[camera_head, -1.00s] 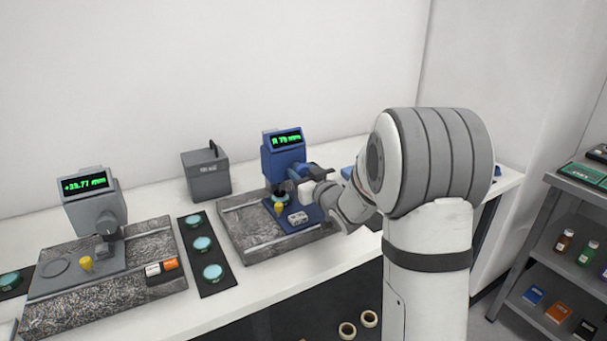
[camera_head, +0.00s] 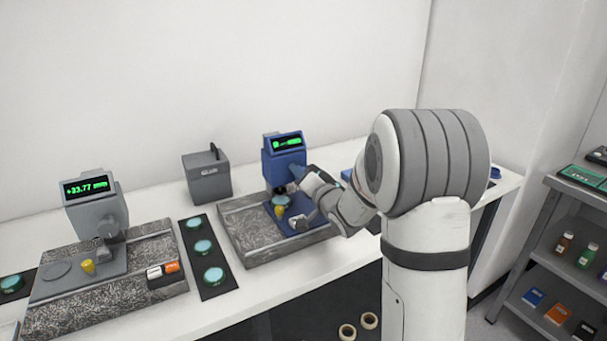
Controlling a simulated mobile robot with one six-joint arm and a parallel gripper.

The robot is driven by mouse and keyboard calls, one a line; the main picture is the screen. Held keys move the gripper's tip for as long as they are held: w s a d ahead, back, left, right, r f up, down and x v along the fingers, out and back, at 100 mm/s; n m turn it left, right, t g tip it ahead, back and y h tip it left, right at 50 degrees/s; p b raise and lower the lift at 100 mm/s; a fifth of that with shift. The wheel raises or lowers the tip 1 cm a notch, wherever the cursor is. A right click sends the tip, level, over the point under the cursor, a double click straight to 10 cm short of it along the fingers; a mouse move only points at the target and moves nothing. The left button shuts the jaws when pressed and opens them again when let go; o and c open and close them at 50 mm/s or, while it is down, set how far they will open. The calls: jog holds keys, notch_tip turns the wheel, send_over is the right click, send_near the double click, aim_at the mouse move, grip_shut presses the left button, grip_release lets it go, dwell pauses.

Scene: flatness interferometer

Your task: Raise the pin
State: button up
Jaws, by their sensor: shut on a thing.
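The blue gauge (camera_head: 284,158) stands on a grey stone base (camera_head: 240,238), its lit display partly unreadable. On its blue stage, a small teal disc (camera_head: 281,200) sits under the gauge head. A yellow knob (camera_head: 280,211) stands just in front of the disc. No separate pin can be made out.
A second, grey gauge (camera_head: 96,208) on a stone base stands at the left, with a yellow knob and white and orange buttons. A black strip with teal discs (camera_head: 216,289) lies between the stations. A grey box (camera_head: 207,178) stands behind. A shelf rack (camera_head: 540,255) is at right.

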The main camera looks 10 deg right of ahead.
jog(key=m+p, duration=0.1)
jog(key=m, duration=0.3)
jog(key=shift+r+m, duration=0.15)
jog(key=shift+m, duration=0.15)
jog(key=shift+m+p, duration=0.7)
jog(key=shift+m, duration=1)
jog(key=o, duration=1)
jog(key=shift+s+d, duration=0.1)
jog(key=shift+s, duration=0.05)
jog(key=v, duration=0.7)
jog(key=shift+s+b, duration=0.25)
jog(key=shift+b, duration=0.15)
